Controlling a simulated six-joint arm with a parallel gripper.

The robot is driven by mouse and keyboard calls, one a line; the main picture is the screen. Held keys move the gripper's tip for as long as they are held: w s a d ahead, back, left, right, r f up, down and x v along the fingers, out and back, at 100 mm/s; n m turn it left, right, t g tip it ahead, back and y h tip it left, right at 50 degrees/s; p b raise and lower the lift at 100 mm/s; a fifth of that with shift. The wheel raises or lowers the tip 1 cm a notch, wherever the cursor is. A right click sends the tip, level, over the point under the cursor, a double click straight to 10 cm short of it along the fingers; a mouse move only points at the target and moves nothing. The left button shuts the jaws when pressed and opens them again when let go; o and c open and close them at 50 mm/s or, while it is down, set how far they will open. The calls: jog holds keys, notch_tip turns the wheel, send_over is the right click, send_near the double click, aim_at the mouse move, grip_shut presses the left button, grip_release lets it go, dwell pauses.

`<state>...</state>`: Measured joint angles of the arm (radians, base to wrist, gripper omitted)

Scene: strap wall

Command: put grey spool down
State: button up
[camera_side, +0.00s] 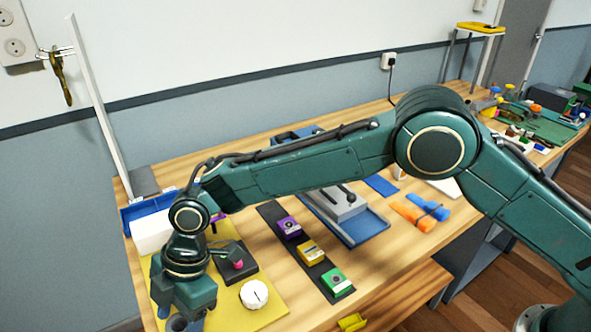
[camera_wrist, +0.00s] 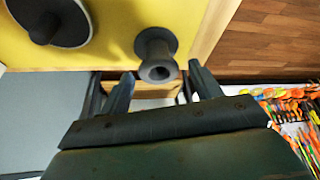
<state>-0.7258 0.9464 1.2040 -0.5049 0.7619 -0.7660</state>
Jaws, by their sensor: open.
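The grey spool (camera_wrist: 156,52) stands on the yellow mat (camera_wrist: 112,48) near its edge in the wrist view. Its flanged end faces the camera. My gripper (camera_wrist: 161,70) is open, with one finger on each side of the spool's near end. A gap shows between the spool and each finger, so it appears free of both.
A white dial (camera_side: 254,294) and a black block with a pink knob (camera_side: 236,262) are on the mat. A black strip (camera_side: 318,270) with coloured blocks lies to the right.

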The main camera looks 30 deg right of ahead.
jog(key=v, duration=1.2)
jog(key=shift+d+r, duration=0.1)
jog(key=shift+r, duration=0.15)
dwell(0.3)
jog(key=s+d+r+m+t, duration=0.2)
jog(key=d+r+m, duration=0.4)
jog(key=d, duration=0.6)
jog(key=s+d+r+m+t, duration=0.15)
jog(key=d+r+m, duration=0.25)
jog(key=d+r, duration=0.55)
jog(key=s+d+f+m+t+h, duration=0.1)
jog(key=s+d+f+m+h, duration=0.1)
jog(key=s+d+m, duration=0.3)
jog(key=s+d+f+m+t+h, duration=0.2)
jog(key=s+d+m, duration=0.4)
jog(key=s+d, duration=0.8)
jog(key=d+f, duration=0.1)
jog(key=d, duration=0.2)
jog(key=shift+s+d+m, duration=0.2)
jog(key=shift+s+m, duration=0.1)
